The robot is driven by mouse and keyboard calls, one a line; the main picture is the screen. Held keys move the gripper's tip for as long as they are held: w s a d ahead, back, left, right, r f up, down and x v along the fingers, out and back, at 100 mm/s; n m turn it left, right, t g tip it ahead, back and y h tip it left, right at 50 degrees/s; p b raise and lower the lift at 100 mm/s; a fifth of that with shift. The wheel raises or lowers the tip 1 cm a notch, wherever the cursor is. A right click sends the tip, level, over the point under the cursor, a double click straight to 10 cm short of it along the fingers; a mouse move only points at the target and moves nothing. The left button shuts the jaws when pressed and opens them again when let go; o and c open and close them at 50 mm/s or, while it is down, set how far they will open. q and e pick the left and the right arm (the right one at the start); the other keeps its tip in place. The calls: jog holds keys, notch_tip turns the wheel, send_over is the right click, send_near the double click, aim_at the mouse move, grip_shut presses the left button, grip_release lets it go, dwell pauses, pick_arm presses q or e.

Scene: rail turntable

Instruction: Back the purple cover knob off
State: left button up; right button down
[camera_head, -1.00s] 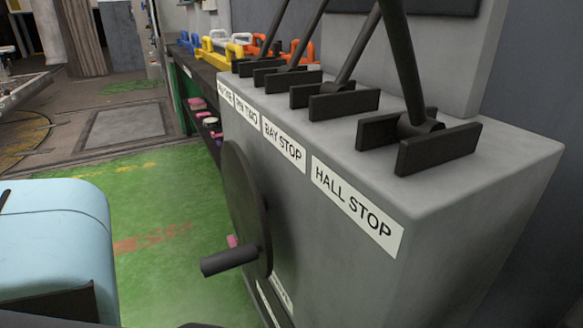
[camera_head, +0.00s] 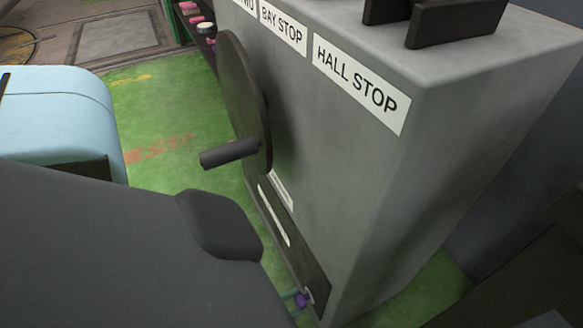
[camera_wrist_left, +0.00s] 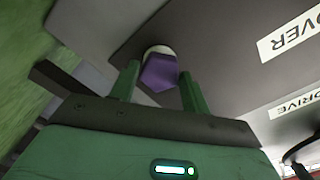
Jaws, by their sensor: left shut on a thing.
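The purple knob (camera_wrist_left: 160,72) sits on a pale round collar against the dark cover panel (camera_wrist_left: 215,50) in the left wrist view. In the head view the knob (camera_head: 302,299) is a small purple spot at the bottom corner of the cover panel (camera_head: 313,270), low on the grey cabinet (camera_head: 340,190). My left gripper (camera_wrist_left: 159,76) has its two green fingers on either side of the knob and is shut on it. In the head view the left gripper (camera_head: 294,296) is mostly hidden behind my dark arm. My right gripper is not in view.
A black handwheel (camera_head: 245,105) with a handle sticking out stands on the cabinet front above the cover. Black levers top the cabinet, above a HALL STOP label (camera_head: 355,85). A light blue rounded body (camera_head: 55,120) is at left. Green floor (camera_head: 165,130) lies between.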

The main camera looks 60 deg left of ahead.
pick_arm(q)
jog(key=n, duration=0.4)
jog(key=shift+n, duration=2.1)
jog(key=o, duration=1)
jog(key=s+p, duration=0.1)
jog(key=s, duration=0.7)
jog(key=shift+a, duration=0.35)
